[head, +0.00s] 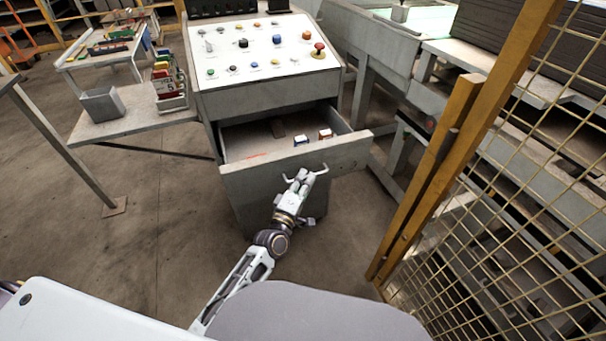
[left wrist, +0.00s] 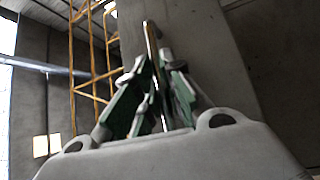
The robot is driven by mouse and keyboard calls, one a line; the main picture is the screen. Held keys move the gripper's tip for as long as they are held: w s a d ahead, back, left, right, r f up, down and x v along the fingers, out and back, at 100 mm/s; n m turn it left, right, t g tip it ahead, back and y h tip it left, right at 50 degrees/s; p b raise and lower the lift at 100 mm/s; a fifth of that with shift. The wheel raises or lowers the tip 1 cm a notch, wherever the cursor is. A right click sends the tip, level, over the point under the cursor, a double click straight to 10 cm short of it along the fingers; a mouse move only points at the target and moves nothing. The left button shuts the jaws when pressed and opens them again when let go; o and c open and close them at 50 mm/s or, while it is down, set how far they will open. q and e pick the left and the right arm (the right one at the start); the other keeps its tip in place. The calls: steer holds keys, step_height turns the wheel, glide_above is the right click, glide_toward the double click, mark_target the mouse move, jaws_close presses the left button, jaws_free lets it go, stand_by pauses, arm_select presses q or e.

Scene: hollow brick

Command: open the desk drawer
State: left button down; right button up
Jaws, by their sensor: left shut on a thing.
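The desk drawer (head: 245,178) is pulled out from the grey control desk (head: 260,100), and its inside shows. A few small items lie in it, among them a small box with red (head: 325,134) and a blue and white one (head: 302,140). My left gripper (head: 306,177) is at the drawer's front, shut on the drawer handle (head: 322,171). In the left wrist view the fingers (left wrist: 155,75) close around a thin bar-like handle (left wrist: 152,40). My right gripper is in neither view.
A yellow mesh fence (head: 470,200) with posts stands close on the right. A side shelf (head: 130,124) with a grey bin (head: 101,104) and a card rack (head: 169,88) juts out left. The floor (head: 130,250) in front of the desk at left is clear.

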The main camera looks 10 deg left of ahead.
arm_select(q)
steer(key=shift+s, duration=0.1)
steer(key=c, duration=1.5)
jaws_free()
steer(key=v, duration=1.2)
